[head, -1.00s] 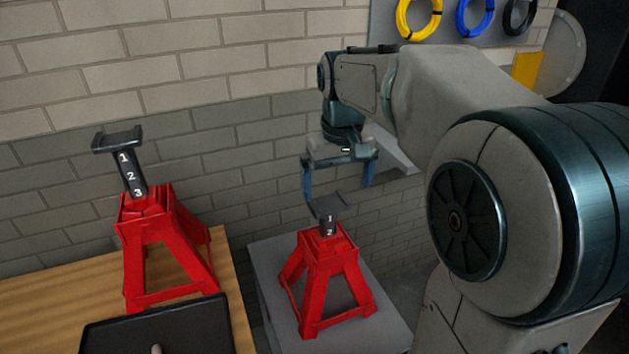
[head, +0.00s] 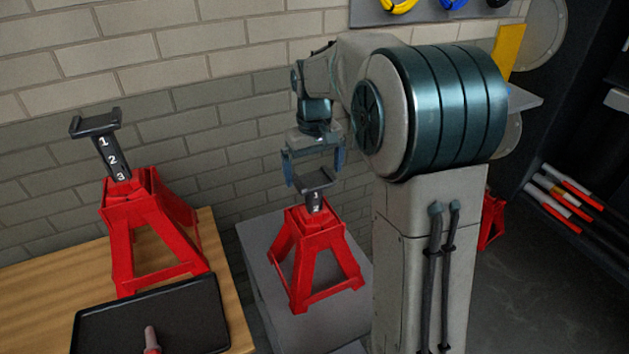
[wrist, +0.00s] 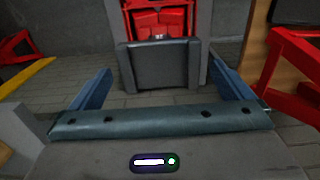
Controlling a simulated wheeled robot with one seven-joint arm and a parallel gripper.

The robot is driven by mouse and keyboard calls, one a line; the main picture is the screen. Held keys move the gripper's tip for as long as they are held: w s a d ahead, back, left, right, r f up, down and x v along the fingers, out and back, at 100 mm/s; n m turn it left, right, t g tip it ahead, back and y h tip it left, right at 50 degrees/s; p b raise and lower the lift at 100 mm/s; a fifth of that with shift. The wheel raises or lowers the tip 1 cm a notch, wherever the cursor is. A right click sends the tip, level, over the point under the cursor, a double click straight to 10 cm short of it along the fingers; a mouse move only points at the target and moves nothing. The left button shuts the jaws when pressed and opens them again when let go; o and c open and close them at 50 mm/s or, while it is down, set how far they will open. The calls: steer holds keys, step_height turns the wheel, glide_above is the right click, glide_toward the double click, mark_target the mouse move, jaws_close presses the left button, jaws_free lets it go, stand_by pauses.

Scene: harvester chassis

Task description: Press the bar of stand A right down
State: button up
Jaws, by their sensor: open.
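No letter shows on any stand, so I cannot tell which is stand A. A red stand (head: 318,262) stands on a grey block in the head view's middle. Its short dark bar (head: 315,201) shows a 1 and carries a black saddle (head: 316,181). My gripper (head: 314,172) is open and points down at this saddle, one finger to each side; contact cannot be told. In the wrist view the saddle (wrist: 160,66) lies between my fingers (wrist: 163,84), beyond the palm. Another red stand (head: 150,225) at left has its bar (head: 112,155) raised, showing 1, 2, 3.
The left stand is on a wooden table (head: 40,280) with a black tray (head: 150,318) in front. The grey block (head: 262,250) is close to the brick wall. Part of another red stand (head: 492,222) shows behind my arm. Red and white rods (head: 565,198) lie at right.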

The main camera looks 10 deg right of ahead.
mark_target(314, 179)
steer(key=shift+f, duration=1.95)
steer(key=c, duration=1.3)
step_height(314, 179, down, 5)
steer(key=b, duration=0.3)
steer(key=shift+s, duration=0.1)
steer(key=o, duration=1.3)
step_height(314, 179, up, 14)
steer(key=shift+f+p, duration=0.1)
steer(key=shift+p, duration=0.2)
